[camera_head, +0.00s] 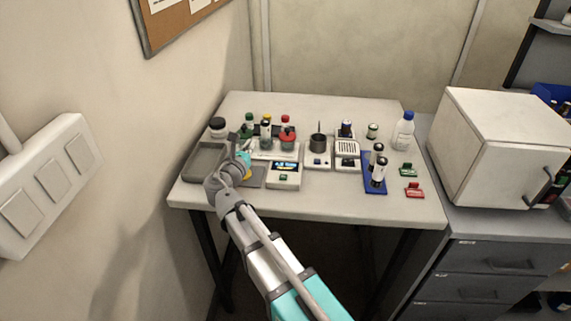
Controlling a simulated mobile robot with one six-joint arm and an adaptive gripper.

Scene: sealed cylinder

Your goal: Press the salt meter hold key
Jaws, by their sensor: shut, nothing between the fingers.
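A white meter (285,174) with a small lit display and a green key (284,178) on its front stands near the table's front edge, left of centre. It looks like the salt meter, though no label is readable. My gripper (246,166) is over the table to the left of this meter, apart from its key as far as I can see. It is shut and empty, and its fingertips are small and partly hidden by my wrist.
A grey tray (206,160) lies at the left. Several bottles stand behind. A device with a dark cup (318,154) and a grilled white device (347,152) stand right of the meter. A blue rack (375,186) holds vials.

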